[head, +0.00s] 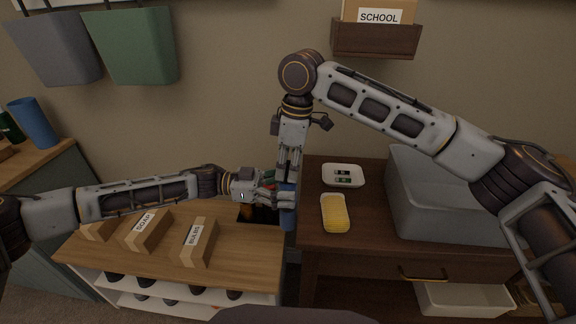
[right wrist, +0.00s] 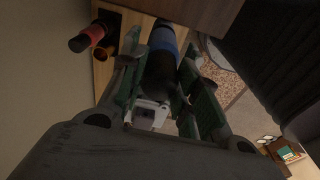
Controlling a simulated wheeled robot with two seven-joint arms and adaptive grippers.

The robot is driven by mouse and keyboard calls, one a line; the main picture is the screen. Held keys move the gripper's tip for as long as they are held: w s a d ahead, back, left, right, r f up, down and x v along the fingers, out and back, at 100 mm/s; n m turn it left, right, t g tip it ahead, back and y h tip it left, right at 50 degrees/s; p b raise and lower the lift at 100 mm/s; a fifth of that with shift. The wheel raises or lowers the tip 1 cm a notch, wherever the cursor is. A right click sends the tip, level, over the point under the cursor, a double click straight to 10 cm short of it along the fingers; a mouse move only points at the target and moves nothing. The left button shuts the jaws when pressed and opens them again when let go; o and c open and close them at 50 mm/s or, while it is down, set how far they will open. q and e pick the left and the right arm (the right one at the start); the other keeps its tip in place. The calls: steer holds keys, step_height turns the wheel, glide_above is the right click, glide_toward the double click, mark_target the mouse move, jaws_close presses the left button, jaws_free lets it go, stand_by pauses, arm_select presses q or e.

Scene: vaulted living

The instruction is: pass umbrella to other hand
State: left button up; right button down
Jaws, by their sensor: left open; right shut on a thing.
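The umbrella is a blue and dark roll that hangs upright below my right gripper (head: 288,178), and its blue part (head: 288,218) shows in the head view. My right gripper points down and is shut on its dark upper end. In the right wrist view the umbrella (right wrist: 163,42) runs between the green-lined fingers. My left gripper (head: 284,197) comes in from the left just below the right one, open, with its fingers at the umbrella. Their exact contact is hidden. A white part of the left gripper (right wrist: 148,112) also shows between the right fingers.
A low wooden shelf (head: 150,257) with labelled boxes is at left. A dark wooden cabinet (head: 316,225) stands at right, with a white dish (head: 343,168), a yellow item (head: 335,212) and a grey bin (head: 430,205).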

arm_select(q)
steer(key=a, duration=1.2)
steer(key=shift+w, duration=0.2)
steer(key=shift+d, duration=0.1)
